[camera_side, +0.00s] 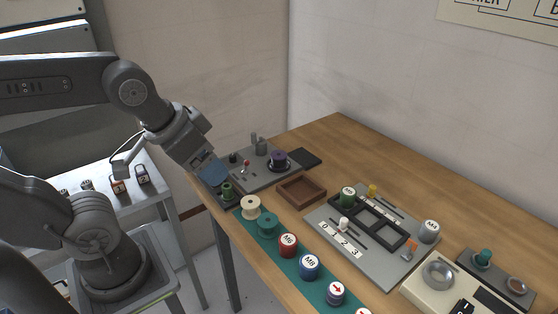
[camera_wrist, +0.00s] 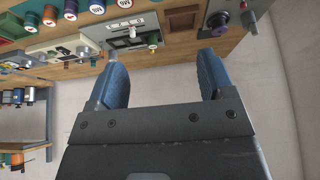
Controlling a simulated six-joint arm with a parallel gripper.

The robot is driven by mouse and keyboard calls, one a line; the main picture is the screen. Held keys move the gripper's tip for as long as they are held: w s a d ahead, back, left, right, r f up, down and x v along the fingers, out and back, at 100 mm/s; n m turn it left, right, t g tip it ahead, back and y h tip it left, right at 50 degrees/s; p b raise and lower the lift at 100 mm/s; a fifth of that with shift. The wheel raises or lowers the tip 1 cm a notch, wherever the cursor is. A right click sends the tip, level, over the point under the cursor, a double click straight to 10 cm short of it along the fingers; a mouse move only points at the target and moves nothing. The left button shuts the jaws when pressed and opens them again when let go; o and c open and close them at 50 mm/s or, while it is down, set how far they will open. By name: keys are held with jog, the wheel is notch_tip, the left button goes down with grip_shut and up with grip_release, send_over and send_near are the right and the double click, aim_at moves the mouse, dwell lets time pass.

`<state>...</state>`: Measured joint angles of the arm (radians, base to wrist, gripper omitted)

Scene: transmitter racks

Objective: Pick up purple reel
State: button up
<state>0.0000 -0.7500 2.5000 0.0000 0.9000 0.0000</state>
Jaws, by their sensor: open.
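The purple reel (camera_side: 279,155) sits on a dark round base on the grey panel at the far left end of the wooden table. In the wrist view the purple reel (camera_wrist: 219,20) shows near the top, beyond the right-hand finger and small. My gripper (camera_side: 212,174) is at the left edge of that panel in the side view, to the left of the reel and apart from it. In the wrist view my gripper (camera_wrist: 158,70) has its two blue fingers wide apart with nothing between them.
The grey panel (camera_side: 262,182) also carries a red-tipped lever, a green spool (camera_side: 227,190) and grey posts. A brown wooden tray (camera_side: 301,190) lies to the right of it. Several spools and labelled cans line a green strip (camera_side: 283,258) along the front edge. Bare wood lies behind.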

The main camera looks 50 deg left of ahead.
jog(key=shift+o, duration=0.5)
jog(key=n+g+y, duration=0.4)
jog(key=n+g, duration=0.1)
jog(key=n, duration=1)
send_over(279, 155)
jog(key=d, duration=0.5)
notch_tip(279, 155, down, 8)
jog(key=r, duration=0.1)
jog(key=x, duration=1.4)
jog(key=shift+s+a+f, duration=0.1)
jog(key=shift+s+a, duration=0.05)
jog(key=shift+s, duration=0.15)
jog(key=shift+c, duration=0.2)
jog(key=c, duration=1)
